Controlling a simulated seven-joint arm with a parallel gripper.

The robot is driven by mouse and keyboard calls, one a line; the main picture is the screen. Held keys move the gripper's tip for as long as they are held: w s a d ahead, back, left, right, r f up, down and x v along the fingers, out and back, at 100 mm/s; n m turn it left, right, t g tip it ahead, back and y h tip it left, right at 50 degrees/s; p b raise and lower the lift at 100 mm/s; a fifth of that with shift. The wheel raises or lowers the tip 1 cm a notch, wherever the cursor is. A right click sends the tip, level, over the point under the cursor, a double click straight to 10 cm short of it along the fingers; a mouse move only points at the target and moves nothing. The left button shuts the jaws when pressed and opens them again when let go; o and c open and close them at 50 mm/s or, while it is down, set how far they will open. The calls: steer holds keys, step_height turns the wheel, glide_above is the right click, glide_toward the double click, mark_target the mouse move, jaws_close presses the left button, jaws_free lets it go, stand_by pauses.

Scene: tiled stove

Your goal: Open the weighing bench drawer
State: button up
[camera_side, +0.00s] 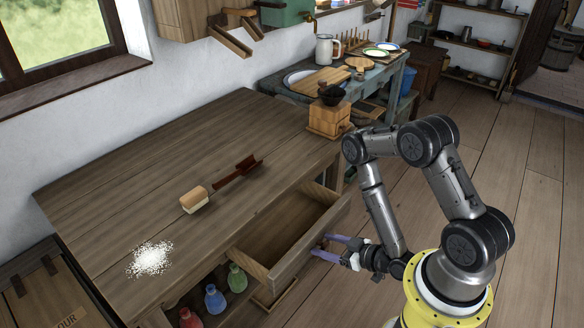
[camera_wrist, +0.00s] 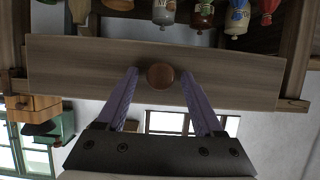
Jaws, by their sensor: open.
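The weighing bench drawer (camera_side: 312,258) is pulled out from the front of the wooden bench (camera_side: 132,182), and its empty inside shows in the side view. Its front panel (camera_wrist: 75,70) fills the middle of the wrist view, with a round wooden knob (camera_wrist: 160,76) at its centre. My gripper (camera_wrist: 165,80) is open, with one purple finger on each side of the knob and a gap to it on both sides. In the side view my gripper (camera_side: 322,246) is at the drawer's front face, and the knob is hard to make out there.
A brush (camera_side: 195,199), a dark red wooden tool (camera_side: 238,173) and spilled white powder (camera_side: 151,258) lie on the bench top. A coffee grinder (camera_side: 329,118) stands at its far right corner. Several coloured bottles (camera_side: 215,300) stand below. The floor to the right is clear.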

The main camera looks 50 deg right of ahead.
mark_target(314, 230)
steer(key=w, duration=1.8)
steer(key=v, duration=1.4)
steer(key=shift+s+r, duration=0.1)
steer(key=shift+s, duration=0.1)
steer(key=w+r+n+t, duration=0.1)
steer(key=w+r, duration=0.2)
steer(key=r, duration=0.4)
steer(key=w+a+r+t, duration=0.1)
steer(key=w+r+t, duration=0.1)
steer(key=w+r, duration=0.2)
steer(key=w+r+n+t+y, duration=0.1)
steer(key=w+r, duration=0.2)
steer(key=r, duration=0.8)
steer(key=shift+w+a+n+t, duration=0.25)
steer(key=shift+a+n+t, duration=0.05)
steer(key=shift+a+t, duration=0.1)
